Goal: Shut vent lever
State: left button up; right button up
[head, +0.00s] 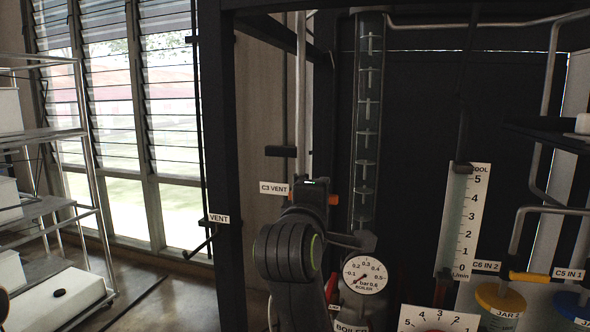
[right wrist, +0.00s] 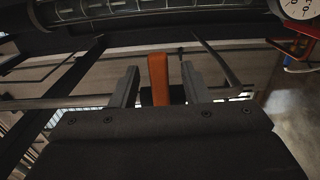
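A white "C3 VENT" label (head: 273,188) hangs in the middle of the head view. Orange parts of a lever (head: 333,200) show just right of it, mostly hidden behind my right arm. In the right wrist view, the upright orange handle (right wrist: 159,78) stands between the two fingers of my right gripper (right wrist: 159,88). Gaps show on both sides of the handle, so the gripper is open and not clamped on it. In the head view my right gripper (head: 310,186) is seen from behind, its fingers hidden.
A dark post (head: 222,160) stands left, with a "VENT" label (head: 218,219) near a black window rod. A flow scale (head: 463,220), pipes and jars fill the right. Shelving (head: 90,170) stands far left.

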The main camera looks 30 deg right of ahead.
jog(key=shift+a, duration=0.1)
jog(key=b+v, duration=0.2)
jog(key=v, duration=0.5)
jog(key=shift+b, duration=0.3)
jog(key=shift+f, duration=0.1)
